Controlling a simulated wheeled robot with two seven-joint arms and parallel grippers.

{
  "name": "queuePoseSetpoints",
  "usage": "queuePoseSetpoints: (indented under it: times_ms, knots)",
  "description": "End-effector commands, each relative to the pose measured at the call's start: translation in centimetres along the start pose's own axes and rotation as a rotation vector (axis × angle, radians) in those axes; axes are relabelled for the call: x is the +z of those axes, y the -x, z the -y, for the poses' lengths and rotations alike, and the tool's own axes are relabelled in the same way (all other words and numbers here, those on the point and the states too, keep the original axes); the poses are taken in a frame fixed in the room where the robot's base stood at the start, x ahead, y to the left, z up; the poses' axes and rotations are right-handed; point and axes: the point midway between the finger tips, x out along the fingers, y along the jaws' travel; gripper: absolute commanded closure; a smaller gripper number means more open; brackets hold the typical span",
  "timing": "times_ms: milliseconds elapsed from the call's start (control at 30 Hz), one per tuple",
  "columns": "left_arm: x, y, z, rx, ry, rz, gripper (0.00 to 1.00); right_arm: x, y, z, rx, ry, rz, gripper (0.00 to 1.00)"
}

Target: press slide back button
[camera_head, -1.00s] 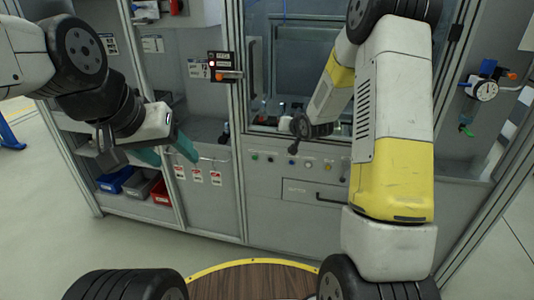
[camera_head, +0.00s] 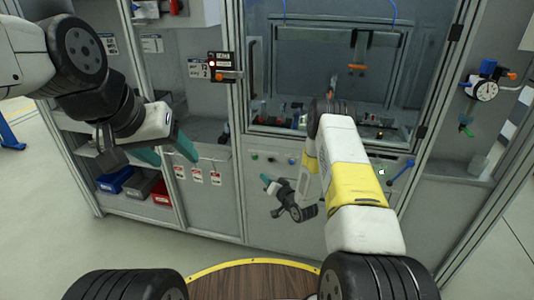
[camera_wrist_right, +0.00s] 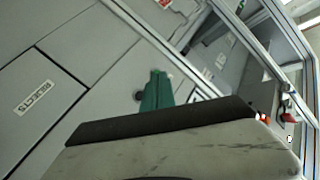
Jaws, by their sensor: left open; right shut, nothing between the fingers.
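A row of small buttons sits on the grey panel below the window of the machine. In the head view I see a green button (camera_head: 254,157), a dark button (camera_head: 270,159) and a blue button (camera_head: 291,161); the part of the row further right is hidden by my right arm. I cannot read which one is slide back. My right gripper (camera_head: 266,181) is shut and empty, just below the green and dark buttons. In the wrist view its teal fingertips (camera_wrist_right: 157,88) are near the panel, beside a small dark round thing (camera_wrist_right: 139,96). My left gripper (camera_head: 168,152) is open at left.
A control box with an orange switch (camera_head: 228,75) is on the frame post. A blue lever (camera_head: 402,174) shows right of my arm. A gauge (camera_head: 485,91) is on the right post. Blue, grey and red bins (camera_head: 115,181) sit low at left.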

Motion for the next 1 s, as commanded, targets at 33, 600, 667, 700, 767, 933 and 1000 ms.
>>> queuePoseSetpoints:
  times_ms: [33,600,667,700,767,933,1000]
  knots:
    - [0.0,0.0,0.0,0.0,0.0,0.0,0.39,0.0,0.0,0.0,0.0,0.0,-0.001,1.0]
    - [0.0,0.0,0.0,0.0,0.0,0.0,0.39,-1.8,-2.3,-1.6,0.001,0.004,-0.002,1.0]
    - [0.0,0.0,0.0,0.0,0.0,0.0,0.39,-2.2,-2.9,-2.1,0.001,0.006,-0.002,1.0]
    - [0.0,0.0,0.0,0.0,0.0,0.0,0.39,-2.5,-3.3,-2.4,0.001,0.005,-0.001,1.0]
    - [0.0,0.0,0.0,0.0,0.0,0.0,0.39,-2.9,-3.9,-2.8,0.0,0.004,-0.002,1.0]
    - [0.0,0.0,0.0,0.0,0.0,0.0,0.39,-3.9,-5.2,-3.8,0.001,0.001,0.0,1.0]
    - [0.0,0.0,0.0,0.0,0.0,0.0,0.39,-4.2,-5.6,-4.1,0.001,0.001,-0.001,1.0]
